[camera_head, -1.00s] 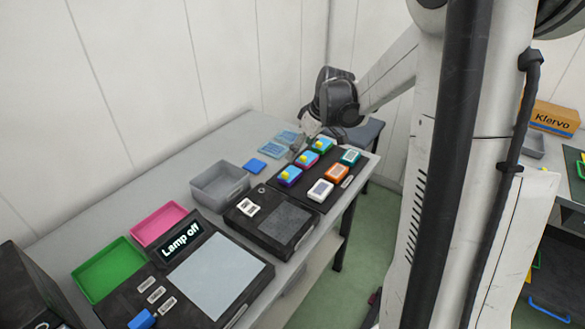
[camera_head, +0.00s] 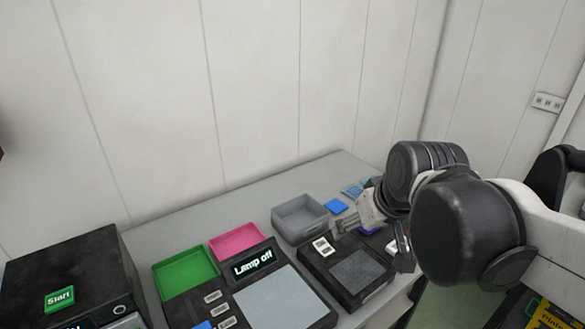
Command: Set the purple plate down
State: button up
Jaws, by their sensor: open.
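A small purple patch (camera_head: 368,231), probably the purple plate, shows just below and between the fingers of my gripper (camera_head: 371,240). It is at the dark tray area right of the black device with a grey pad. The gripper is open. Its fingers and the arm hide most of the patch, so I cannot tell whether they touch it or whether it rests flat.
The black device (camera_head: 325,279) stands left of the gripper, with a grey bin (camera_head: 299,220) behind it. A blue square (camera_head: 336,206) lies beside the bin. Pink (camera_head: 237,241) and green (camera_head: 184,273) trays and a "Lamp off" display (camera_head: 253,262) are further left.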

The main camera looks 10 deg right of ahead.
jog(key=s+a+f+m+t, duration=0.1)
jog(key=s+a, duration=0.1)
jog(key=s, duration=0.4)
jog(key=shift+a, duration=0.35)
dwell(1.0)
